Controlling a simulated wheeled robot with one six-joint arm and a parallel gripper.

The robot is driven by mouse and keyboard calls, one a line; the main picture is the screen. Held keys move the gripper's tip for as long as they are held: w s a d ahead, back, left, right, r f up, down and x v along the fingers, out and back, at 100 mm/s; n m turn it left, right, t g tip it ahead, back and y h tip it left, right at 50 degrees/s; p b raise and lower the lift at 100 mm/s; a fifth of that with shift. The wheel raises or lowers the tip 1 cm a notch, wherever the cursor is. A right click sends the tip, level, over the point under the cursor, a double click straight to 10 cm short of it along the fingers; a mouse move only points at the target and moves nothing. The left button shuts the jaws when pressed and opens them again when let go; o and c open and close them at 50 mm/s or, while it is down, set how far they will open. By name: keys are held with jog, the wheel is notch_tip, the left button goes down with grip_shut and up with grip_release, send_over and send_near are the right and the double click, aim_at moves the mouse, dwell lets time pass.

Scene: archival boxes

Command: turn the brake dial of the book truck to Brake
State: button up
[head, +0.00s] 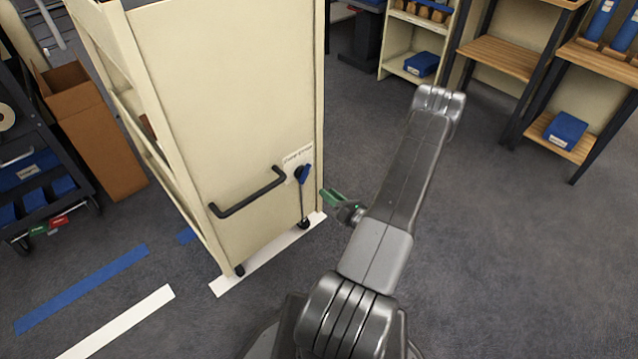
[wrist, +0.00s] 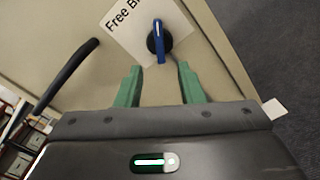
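The book truck (head: 225,110) is a tall cream cart with a flat end panel facing me. Its brake dial (head: 302,174) is a dark round knob with a blue lever, low on the right side of that panel. In the wrist view the dial (wrist: 158,42) sits on a white label (wrist: 122,27) reading "Free" and a partly hidden second word starting with B. The blue lever lies roughly upright in that view. My gripper (wrist: 160,85) has green fingers, spread apart and empty, with the dial just beyond and between the tips. In the head view my gripper (head: 330,198) is right of the dial.
A black handle bar (head: 247,193) juts from the panel left of the dial. A cardboard box (head: 90,130) and a dark cart (head: 40,170) stand left. Shelves (head: 500,60) stand at the back right. The floor at right is clear.

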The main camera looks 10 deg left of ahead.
aim_at(307, 176)
jog(key=shift+v, duration=2)
jog(key=shift+a, duration=0.1)
jog(key=b+x, duration=0.2)
jog(key=x, duration=1.1)
jog(key=shift+w+a, duration=0.3)
